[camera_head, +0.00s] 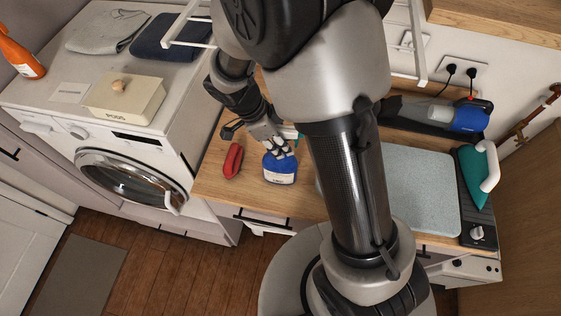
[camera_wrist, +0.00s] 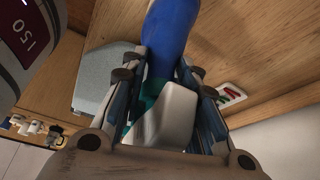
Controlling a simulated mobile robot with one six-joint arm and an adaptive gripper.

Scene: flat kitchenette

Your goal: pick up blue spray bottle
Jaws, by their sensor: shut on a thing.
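The blue spray bottle (camera_head: 280,170) has a white label and is at the front of the wooden counter, beside my arm. I cannot tell whether its base touches the counter. My gripper (camera_head: 279,147) reaches it from above and is shut on its upper part. In the wrist view, the blue body (camera_wrist: 170,30) lies beyond the fingers, and the white and teal spray head (camera_wrist: 170,112) sits between the fingers of my gripper (camera_wrist: 168,82). My arm hides part of the counter behind the bottle.
A red object (camera_head: 233,160) lies just left of the bottle. A washing machine (camera_head: 127,150) stands left, with a cream box (camera_head: 124,99) on top. A pale grey slab (camera_head: 420,192), a teal iron (camera_head: 472,177) and a blue-grey appliance (camera_head: 468,117) are on the right.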

